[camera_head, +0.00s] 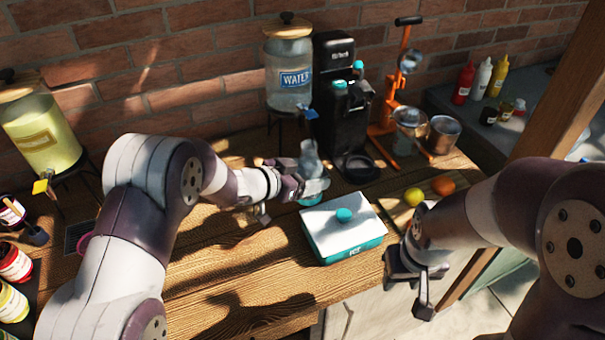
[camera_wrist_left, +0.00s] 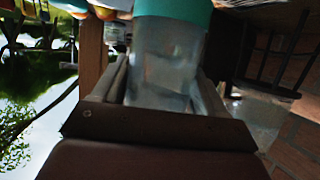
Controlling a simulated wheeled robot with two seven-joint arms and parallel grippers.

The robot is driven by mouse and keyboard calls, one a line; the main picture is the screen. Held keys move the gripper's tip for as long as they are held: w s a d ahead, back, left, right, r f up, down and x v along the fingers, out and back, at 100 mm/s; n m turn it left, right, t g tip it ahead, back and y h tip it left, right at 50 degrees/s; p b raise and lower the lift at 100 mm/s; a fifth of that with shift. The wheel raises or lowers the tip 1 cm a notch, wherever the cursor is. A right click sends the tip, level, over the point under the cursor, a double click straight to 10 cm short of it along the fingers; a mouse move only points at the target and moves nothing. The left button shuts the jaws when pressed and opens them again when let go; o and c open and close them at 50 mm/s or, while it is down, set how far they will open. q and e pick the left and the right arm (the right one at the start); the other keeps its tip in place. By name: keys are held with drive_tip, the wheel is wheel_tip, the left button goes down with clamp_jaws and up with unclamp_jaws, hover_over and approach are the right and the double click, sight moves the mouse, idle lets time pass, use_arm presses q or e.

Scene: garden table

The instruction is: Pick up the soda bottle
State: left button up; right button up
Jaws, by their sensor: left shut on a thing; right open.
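The soda bottle (camera_head: 310,160) is clear and greyish with a teal part at its lower end, beside the black machine. My left gripper (camera_head: 300,186) is shut on it from the left. In the left wrist view the clear body of the bottle (camera_wrist_left: 163,65) sits between the two fingers, with a teal band at the picture's top. The bottle looks roughly upright; I cannot tell whether its base touches the table. My right gripper (camera_head: 408,282) is open and empty at the table's front right edge.
A white and teal ice box (camera_head: 345,245) stands just in front of the bottle. A black soda machine (camera_head: 335,110) and a water dispenser (camera_head: 289,75) stand behind. A lemon (camera_head: 413,197) and an orange (camera_head: 443,186) lie at right. The table's front middle (camera_head: 225,270) is clear.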

use_arm(q)
drive_tip(key=s+d+r+b, duration=0.1)
drive_tip(key=s+d+r, duration=0.2)
drive_tip(key=s, duration=0.3)
drive_tip(key=shift+s+r, duration=0.35)
drive_tip(key=shift+r, duration=0.4)
drive_tip(key=shift+d, duration=0.1)
idle(1.1)
